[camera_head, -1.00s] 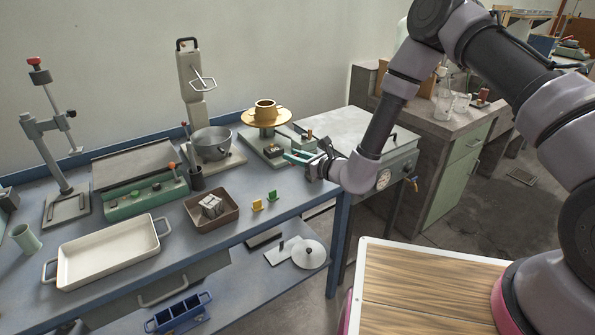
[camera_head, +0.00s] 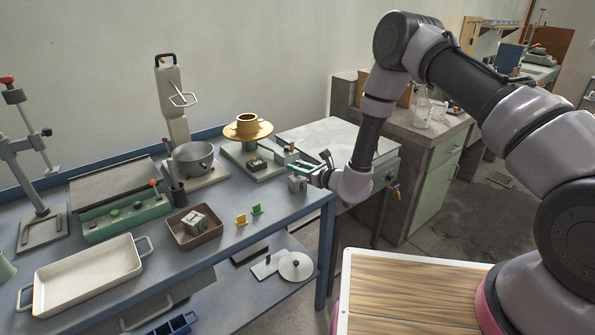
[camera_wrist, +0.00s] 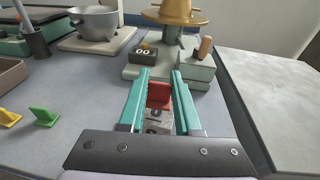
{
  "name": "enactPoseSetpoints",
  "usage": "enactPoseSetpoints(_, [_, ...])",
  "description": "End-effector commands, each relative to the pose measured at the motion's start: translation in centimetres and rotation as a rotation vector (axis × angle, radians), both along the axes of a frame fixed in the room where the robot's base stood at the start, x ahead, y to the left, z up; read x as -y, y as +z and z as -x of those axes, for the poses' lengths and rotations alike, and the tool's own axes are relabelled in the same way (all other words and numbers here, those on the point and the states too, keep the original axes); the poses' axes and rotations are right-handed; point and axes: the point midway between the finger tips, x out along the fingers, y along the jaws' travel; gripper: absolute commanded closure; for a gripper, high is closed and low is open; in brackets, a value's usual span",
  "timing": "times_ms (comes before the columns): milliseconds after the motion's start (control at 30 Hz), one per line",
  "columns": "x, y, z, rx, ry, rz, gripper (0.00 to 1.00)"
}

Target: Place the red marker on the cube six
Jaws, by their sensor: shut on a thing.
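My gripper (camera_head: 292,169) reaches in from the right over the far right corner of the blue bench. In the wrist view its teal fingers (camera_wrist: 159,88) are shut on the red marker (camera_wrist: 158,93). A pale cube (camera_wrist: 158,121) with dark markings shows below and between the fingers; it also shows under the gripper in the head view (camera_head: 297,184). I cannot read its number clearly, nor tell whether the marker touches it. A yellow marker (camera_head: 241,220) and a green marker (camera_head: 257,210) stand on the bench to the left.
A brown tray (camera_head: 212,235) holds more pale cubes. Beyond the gripper stands a device with a counter (camera_wrist: 143,55) and a gold turntable (camera_head: 247,131). A grey pot (camera_head: 193,160) and a white tray (camera_head: 85,280) are to the left. The bench's right edge is close to the cube.

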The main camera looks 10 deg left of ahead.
Motion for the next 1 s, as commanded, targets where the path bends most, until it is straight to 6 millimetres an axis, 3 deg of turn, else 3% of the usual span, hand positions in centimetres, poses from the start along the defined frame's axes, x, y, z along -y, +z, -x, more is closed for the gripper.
enactPoseSetpoints(100, [-0.06,-1.33,0.08,0.000,0.002,0.001,1.00])
enactPoseSetpoints(433, [-0.02,-1.58,0.02,0.001,0.001,0.000,1.00])
enactPoseSetpoints(467, [-0.03,-1.61,0.02,0.001,0.001,0.000,0.64])
enactPoseSetpoints(533, [-0.03,-1.56,0.01,0.001,0.001,0.000,0.38])
enactPoseSetpoints(900, [-0.05,-1.23,0.02,0.001,0.001,0.000,0.38])
enactPoseSetpoints(1000, [0.86,-1.16,0.54,0.000,-0.001,0.001,0.38])
